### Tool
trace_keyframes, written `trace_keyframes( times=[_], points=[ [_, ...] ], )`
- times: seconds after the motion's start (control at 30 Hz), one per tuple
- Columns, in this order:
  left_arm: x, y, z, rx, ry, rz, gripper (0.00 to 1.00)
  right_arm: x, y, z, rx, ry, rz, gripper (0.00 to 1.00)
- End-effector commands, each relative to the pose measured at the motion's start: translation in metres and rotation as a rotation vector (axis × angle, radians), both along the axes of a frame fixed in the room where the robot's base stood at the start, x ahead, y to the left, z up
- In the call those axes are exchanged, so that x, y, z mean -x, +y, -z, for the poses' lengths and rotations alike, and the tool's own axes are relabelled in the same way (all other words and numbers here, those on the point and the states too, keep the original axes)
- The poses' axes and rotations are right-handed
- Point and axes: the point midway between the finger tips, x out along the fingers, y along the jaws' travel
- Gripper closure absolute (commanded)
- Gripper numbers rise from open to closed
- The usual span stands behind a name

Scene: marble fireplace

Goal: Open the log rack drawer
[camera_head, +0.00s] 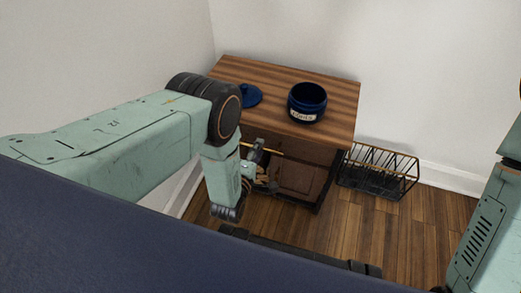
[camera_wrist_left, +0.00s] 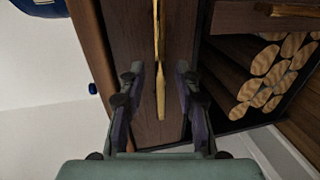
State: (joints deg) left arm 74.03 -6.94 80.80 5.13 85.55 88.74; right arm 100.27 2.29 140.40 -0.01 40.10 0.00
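The log rack is a wooden cabinet (camera_head: 335,90) with a striped top, in the middle of the head view. A brown drawer front (camera_wrist_left: 115,35) with a long gold bar handle (camera_wrist_left: 160,45) fills the middle of the left wrist view. My left gripper (camera_wrist_left: 160,72) is open, with one finger on each side of the handle and a visible gap to it. In the head view, my left gripper (camera_head: 260,166) is at the cabinet's front, partly hidden by its own arm. My right arm shows at the right edge; its gripper is out of sight.
A dark blue jar (camera_head: 307,103) and a blue lid (camera_head: 249,96) are on the cabinet top. A black wire basket (camera_head: 378,172) stands on the floor at its right. Cut logs (camera_wrist_left: 265,62) lie in a dark compartment beside the drawer front. Wooden floor (camera_head: 410,230) is clear at right.

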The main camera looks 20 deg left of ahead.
Motion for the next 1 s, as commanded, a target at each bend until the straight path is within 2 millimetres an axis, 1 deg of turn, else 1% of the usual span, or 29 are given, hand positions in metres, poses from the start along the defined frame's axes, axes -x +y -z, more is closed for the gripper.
trace_keyframes(
  times=[0.03,0.1,0.2,0.47,0.57,0.87,1.0],
  points=[
    [-0.006,-0.001,0.002,0.000,-0.002,0.000,0.67,0.000,0.000,0.005,0.000,0.000,0.000,0.60],
    [-0.012,-0.001,0.003,-0.001,-0.002,0.001,0.67,0.000,0.000,0.007,0.000,0.000,0.000,0.60],
    [-0.017,-0.002,0.004,-0.001,0.001,0.002,0.67,0.000,0.000,0.008,0.000,0.000,0.000,0.60],
    [-0.020,-0.003,0.003,-0.002,0.000,0.002,0.67,0.000,0.000,0.008,0.000,0.000,0.000,0.60],
    [-0.021,-0.003,0.003,-0.002,0.000,0.002,0.74,0.000,0.000,0.008,0.000,0.000,0.000,0.60],
    [-0.021,-0.003,0.003,-0.002,0.001,0.002,1.00,0.000,0.000,0.008,0.000,0.000,0.000,0.60],
    [-0.021,-0.003,0.003,-0.002,0.001,0.002,1.00,0.000,0.000,0.008,0.000,0.000,0.000,0.60]
  ],
)
